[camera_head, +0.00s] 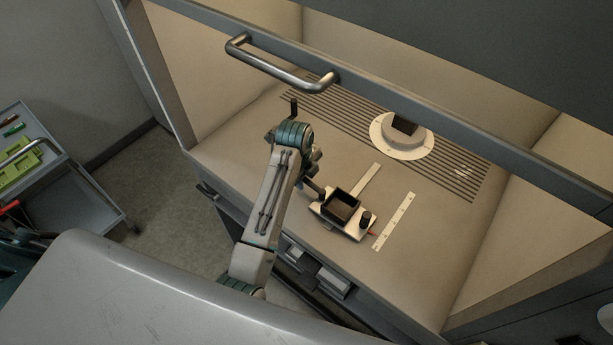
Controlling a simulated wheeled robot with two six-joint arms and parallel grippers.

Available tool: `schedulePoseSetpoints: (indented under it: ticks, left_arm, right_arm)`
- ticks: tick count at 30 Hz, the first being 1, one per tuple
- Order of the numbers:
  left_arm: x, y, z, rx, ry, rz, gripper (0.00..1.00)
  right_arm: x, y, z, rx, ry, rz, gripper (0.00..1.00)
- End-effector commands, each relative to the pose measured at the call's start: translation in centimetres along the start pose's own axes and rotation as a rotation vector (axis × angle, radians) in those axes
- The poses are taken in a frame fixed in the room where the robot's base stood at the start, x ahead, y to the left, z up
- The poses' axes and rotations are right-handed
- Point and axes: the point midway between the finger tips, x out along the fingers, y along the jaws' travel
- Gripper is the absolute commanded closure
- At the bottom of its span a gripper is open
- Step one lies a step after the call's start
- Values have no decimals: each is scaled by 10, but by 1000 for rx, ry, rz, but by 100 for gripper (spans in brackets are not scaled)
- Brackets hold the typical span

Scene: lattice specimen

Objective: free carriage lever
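A pale carriage plate (356,234) sits on the bench floor inside the open enclosure. It carries a dark open-topped box (341,207) and a black knob (367,219). My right gripper is out of view.
A raised sash with a metal handle (281,71) crosses above my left arm. Behind the carriage are a slotted grille (455,173) and a round pale base (404,151) with a dark block. A grey trolley (75,200) stands at left. The bench right of the strips is clear.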

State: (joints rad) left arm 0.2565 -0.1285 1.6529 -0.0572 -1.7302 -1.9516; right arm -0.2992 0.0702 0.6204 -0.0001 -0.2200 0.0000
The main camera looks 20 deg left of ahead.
Motion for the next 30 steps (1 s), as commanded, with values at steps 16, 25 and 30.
schedulePoseSetpoints:
  ticks: [16,25,30]
  left_arm:
    - [31,0,0,-1,0,0,61]
    - [30,0,0,-1,0,0,100]
    - [30,4,-2,-65,-12,0,100]
  right_arm:
    - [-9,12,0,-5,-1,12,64]
    - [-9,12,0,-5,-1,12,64]
    - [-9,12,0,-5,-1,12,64]
